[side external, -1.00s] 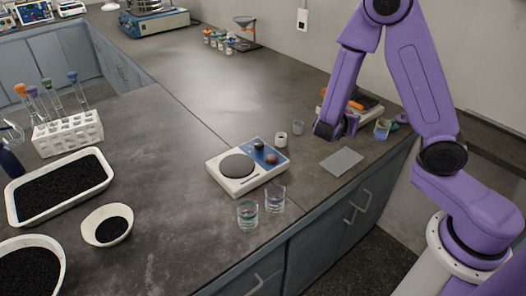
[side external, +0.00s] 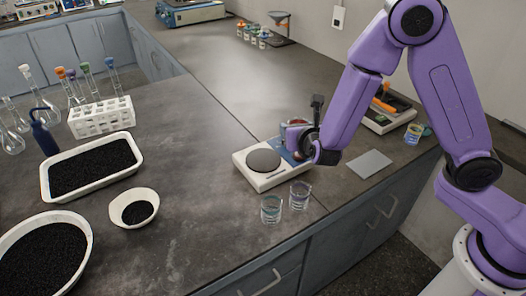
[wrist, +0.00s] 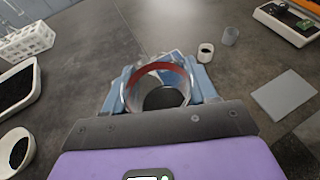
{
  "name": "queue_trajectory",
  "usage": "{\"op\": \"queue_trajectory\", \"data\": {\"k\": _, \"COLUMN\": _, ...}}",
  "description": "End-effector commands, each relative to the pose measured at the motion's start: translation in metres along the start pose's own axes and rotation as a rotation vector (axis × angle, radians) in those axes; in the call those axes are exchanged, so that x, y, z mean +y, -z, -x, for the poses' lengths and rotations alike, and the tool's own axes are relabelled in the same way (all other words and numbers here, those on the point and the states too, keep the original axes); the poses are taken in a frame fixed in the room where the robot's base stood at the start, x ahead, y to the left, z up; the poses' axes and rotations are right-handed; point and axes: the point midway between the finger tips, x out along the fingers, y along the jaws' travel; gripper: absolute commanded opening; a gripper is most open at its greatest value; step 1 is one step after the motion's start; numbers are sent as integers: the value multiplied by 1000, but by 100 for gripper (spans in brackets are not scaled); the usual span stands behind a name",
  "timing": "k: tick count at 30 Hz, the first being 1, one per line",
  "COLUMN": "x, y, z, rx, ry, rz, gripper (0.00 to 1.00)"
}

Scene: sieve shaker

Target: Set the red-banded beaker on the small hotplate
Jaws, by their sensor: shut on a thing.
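My gripper (side external: 303,143) is shut on the red-banded beaker (side external: 293,124), beside and over the right part of the small hotplate (side external: 284,178). In the wrist view the beaker (wrist: 160,71) is seen from above as a clear ring with a red band, between the two finger pads. A dark round area, seemingly the hotplate's disc, shows through it. In the side view the hotplate's dark disc (side external: 263,160) is bare, and the beaker is to its right. The gap under the beaker is hidden by my gripper.
Two clear beakers (side external: 271,208) (side external: 300,195) stand in front of the hotplate. A flat grey pad (side external: 369,163) lies to the right. A white tray (side external: 120,136) and bowl (side external: 134,222) are left.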

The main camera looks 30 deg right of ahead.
Motion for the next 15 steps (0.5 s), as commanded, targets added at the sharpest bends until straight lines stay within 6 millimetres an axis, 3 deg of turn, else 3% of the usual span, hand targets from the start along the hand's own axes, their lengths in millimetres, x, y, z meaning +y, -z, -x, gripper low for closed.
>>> {"op": "queue_trajectory", "data": {"k": 11, "x": 39, "y": 7, "z": -68, "rx": -1, "ry": 6, "rz": -2, "gripper": 24}}
{"op": "queue_trajectory", "data": {"k": 15, "x": 49, "y": 21, "z": -89, "rx": 1, "ry": 6, "rz": 1, "gripper": 24}}
